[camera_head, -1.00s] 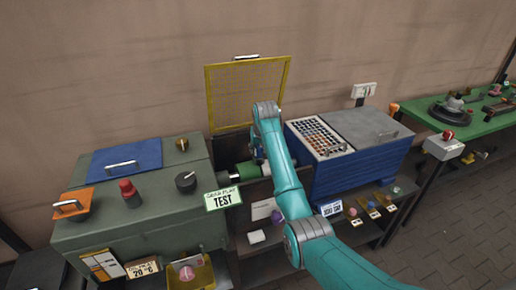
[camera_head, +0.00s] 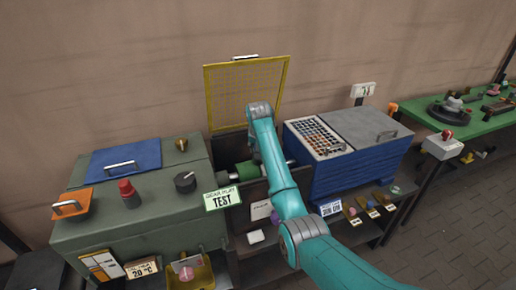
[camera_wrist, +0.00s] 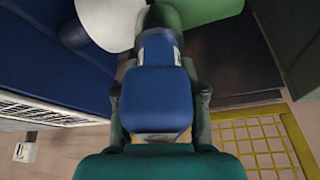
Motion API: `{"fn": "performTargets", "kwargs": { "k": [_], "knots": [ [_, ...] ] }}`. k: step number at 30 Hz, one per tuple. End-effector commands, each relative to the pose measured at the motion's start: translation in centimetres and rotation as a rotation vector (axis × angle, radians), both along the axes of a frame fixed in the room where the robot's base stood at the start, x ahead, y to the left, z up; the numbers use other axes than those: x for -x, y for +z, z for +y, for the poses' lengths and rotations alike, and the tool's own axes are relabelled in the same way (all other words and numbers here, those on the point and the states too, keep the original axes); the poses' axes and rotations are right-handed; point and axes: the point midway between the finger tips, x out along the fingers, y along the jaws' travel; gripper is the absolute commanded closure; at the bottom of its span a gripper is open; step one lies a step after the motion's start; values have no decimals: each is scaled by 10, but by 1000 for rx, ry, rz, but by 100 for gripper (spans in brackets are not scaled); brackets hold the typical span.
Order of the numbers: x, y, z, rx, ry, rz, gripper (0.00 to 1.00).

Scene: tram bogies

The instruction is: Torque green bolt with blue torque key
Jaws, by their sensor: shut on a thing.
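A blue block-shaped tool, which looks like the blue torque key (camera_wrist: 156,98), sits between the two dark fingers of my gripper (camera_wrist: 159,88) in the wrist view. My gripper is shut on it. Its far end reaches a green rounded part (camera_wrist: 205,10) and a pale round part (camera_wrist: 108,22); I cannot tell whether it touches them. In the head view a green cylinder (camera_head: 246,171) lies in the bay under the raised yellow mesh guard (camera_head: 245,94). My arm hides my gripper and the tool there. No separate green bolt head can be made out.
A green-grey cabinet (camera_head: 150,221) with knobs and a "TEST" sign (camera_head: 222,198) stands left of the bay. A blue chest (camera_head: 352,176) with a grid-patterned top stands close on the right. A green table (camera_head: 470,124) is farther right. A lower shelf holds small items.

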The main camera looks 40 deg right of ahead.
Motion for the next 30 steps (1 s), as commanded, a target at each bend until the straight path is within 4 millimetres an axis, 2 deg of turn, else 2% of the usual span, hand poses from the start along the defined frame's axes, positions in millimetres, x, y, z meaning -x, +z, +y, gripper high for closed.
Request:
{"fn": "performTargets", "kwargs": {
  "k": [3, 8, 30],
  "knots": [
    [0, 1, 0, 0, -79, -3, 100],
    [0, 4, -1, -1, -81, -4, 100],
    [1, 53, 0, -1, -79, -5, 100]
  ]
}}
